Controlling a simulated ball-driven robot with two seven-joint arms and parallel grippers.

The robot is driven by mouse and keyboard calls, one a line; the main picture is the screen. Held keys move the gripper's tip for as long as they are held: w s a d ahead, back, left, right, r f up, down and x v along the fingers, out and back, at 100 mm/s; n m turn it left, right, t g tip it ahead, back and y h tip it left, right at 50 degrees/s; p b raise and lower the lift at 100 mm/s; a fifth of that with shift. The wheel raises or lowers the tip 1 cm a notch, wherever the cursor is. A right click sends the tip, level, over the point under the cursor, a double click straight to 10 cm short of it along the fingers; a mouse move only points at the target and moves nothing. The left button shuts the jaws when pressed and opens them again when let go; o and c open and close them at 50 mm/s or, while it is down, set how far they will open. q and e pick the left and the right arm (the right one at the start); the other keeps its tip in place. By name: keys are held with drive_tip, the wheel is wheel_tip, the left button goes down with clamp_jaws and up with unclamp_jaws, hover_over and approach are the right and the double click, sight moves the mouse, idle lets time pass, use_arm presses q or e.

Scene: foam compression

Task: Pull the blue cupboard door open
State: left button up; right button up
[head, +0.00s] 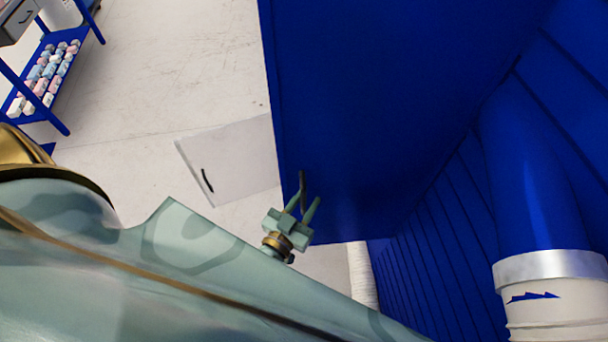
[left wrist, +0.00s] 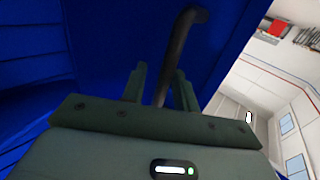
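The blue cupboard door (head: 375,110) is a large flat panel in the middle of the head view. It also fills the upper middle of the left wrist view (left wrist: 110,30). Its dark bar handle (head: 302,182) is near the lower left edge of the panel. My left gripper (head: 301,206) is at the handle, with its fingers open on either side of it. In the left wrist view the handle (left wrist: 180,45) runs down between the two fingers (left wrist: 161,85), with some gap showing. My right gripper is out of view.
A white panel with a dark handle (head: 235,160) is left of the blue door. A blue shelf rack (head: 62,128) with small packages stands at the upper left. A blue and white column (head: 545,210) and blue slatted wall (head: 440,240) are at the right. Pale floor (head: 190,60) is clear.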

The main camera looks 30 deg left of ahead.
use_arm(q)
drive_tip(key=shift+s+a, duration=0.1)
drive_tip(key=shift+s+f, duration=0.1)
drive_tip(key=shift+s, duration=0.45)
drive_tip(key=s+b, duration=0.2)
drive_tip(key=s, duration=1.3)
drive_tip(key=shift+b, duration=0.4)
